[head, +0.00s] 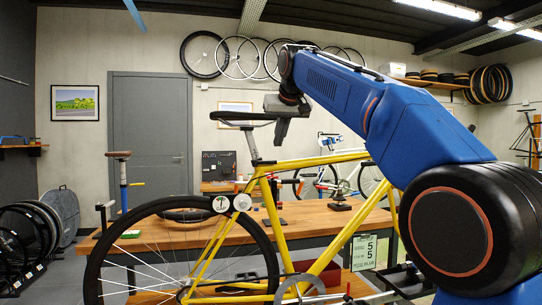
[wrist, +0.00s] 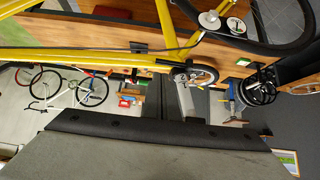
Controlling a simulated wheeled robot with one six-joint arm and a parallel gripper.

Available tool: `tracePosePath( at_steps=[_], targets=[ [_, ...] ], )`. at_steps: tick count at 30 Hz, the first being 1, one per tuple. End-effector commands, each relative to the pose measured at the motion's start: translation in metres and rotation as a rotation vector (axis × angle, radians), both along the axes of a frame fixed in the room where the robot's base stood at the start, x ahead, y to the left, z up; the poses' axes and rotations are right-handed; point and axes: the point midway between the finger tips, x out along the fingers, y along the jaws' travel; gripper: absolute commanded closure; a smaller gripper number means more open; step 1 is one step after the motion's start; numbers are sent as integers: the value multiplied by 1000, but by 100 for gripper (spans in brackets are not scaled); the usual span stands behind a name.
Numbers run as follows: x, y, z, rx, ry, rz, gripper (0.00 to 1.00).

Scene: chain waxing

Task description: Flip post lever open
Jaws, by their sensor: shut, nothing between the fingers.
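The yellow bicycle (head: 268,215) stands across the middle of the head view, with a black saddle (head: 240,116) on a silver seat post (head: 251,145). A small dark collar (head: 262,162) sits where the post meets the frame. I cannot clearly make out a lever there. My gripper (head: 281,132) hangs in the head view just right of the seat post, near saddle height. It is shut and empty, and contact with the bicycle cannot be told. The wrist view shows the yellow frame (wrist: 75,56) and a dark clamp-like part (wrist: 138,46). A large grey surface fills its lower part.
A wooden workbench (head: 150,240) stands behind the bicycle, with a white bicycle (head: 345,182) farther back. A blue post (head: 123,185) stands at left. A grey door (head: 150,140) and wheels hanging on the wall (head: 240,57) are behind. The space above the bench at left is fairly clear.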

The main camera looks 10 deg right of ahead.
Motion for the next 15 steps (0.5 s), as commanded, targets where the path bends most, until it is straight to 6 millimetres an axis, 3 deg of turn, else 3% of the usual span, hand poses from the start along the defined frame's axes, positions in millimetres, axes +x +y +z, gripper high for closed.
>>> tracePosePath(
  at_steps=[6, 15],
  targets=[
    [27, 7, 22, 4, -30, -3, 100],
    [34, 9, 28, 5, -39, -3, 100]
  ],
)
